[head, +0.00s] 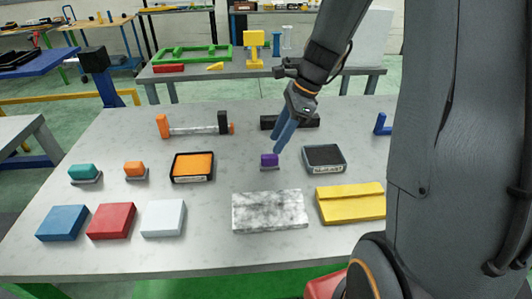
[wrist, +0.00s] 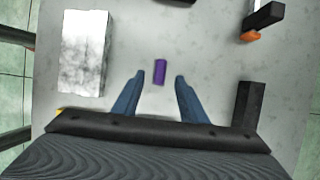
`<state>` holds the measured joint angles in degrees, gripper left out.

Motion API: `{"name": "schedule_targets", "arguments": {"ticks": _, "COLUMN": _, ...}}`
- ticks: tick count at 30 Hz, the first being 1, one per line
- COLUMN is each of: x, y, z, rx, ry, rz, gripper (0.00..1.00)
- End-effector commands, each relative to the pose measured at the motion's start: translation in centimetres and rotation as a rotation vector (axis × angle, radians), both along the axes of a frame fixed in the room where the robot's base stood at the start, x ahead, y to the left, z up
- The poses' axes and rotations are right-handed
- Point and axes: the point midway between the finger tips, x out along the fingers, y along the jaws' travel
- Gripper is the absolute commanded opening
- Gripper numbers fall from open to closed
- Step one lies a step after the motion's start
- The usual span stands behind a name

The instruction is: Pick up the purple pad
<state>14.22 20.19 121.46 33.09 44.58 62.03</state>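The purple pad (head: 269,159) is a small block on a thin grey base, standing on the light grey table (head: 120,255). In the wrist view the purple pad (wrist: 160,71) lies ahead of the gap between my fingertips, near the middle. My gripper (head: 280,148) hangs over the table just above and behind the pad, with its blue fingers pointing down. In the wrist view my gripper (wrist: 159,78) has its two blue fingers spread apart, with nothing between them. I cannot tell whether a fingertip touches the pad.
A black-topped tray (head: 324,157) stands right of the pad, an orange-topped tray (head: 192,166) left. A marbled block (head: 269,211) and a yellow block (head: 350,203) lie in front. A black bar (head: 290,122) lies behind. Bare table surrounds the pad.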

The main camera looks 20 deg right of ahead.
Motion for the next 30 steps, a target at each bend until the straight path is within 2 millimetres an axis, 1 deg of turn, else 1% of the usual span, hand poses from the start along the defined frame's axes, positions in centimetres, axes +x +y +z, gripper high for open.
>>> {"name": "schedule_targets", "arguments": {"ticks": 3, "x": 0.0, "y": 0.5, "z": -1.2, "rx": 0.002, "ry": 0.004, "rz": 0.000, "gripper": 0.39}}
{"name": "schedule_targets", "arguments": {"ticks": 10, "x": 0.2, "y": 1.2, "z": -3.1, "rx": 0.001, "ry": 0.004, "rz": 0.001, "gripper": 0.39}}
{"name": "schedule_targets", "arguments": {"ticks": 18, "x": 0.6, "y": 2.3, "z": -6.2, "rx": 0.000, "ry": 0.002, "rz": 0.002, "gripper": 0.39}}
{"name": "schedule_targets", "arguments": {"ticks": 22, "x": 0.7, "y": 2.5, "z": -6.8, "rx": -0.001, "ry": 0.000, "rz": 0.002, "gripper": 0.39}}
{"name": "schedule_targets", "arguments": {"ticks": 28, "x": 0.7, "y": 2.5, "z": -6.9, "rx": -0.001, "ry": 0.000, "rz": 0.002, "gripper": 0.39}}
{"name": "schedule_targets", "arguments": {"ticks": 29, "x": 0.7, "y": 2.5, "z": -6.9, "rx": -0.001, "ry": 0.000, "rz": 0.002, "gripper": 0.37}}
{"name": "schedule_targets", "arguments": {"ticks": 30, "x": 0.7, "y": 2.5, "z": -6.9, "rx": -0.001, "ry": 0.000, "rz": 0.002, "gripper": 0.30}}
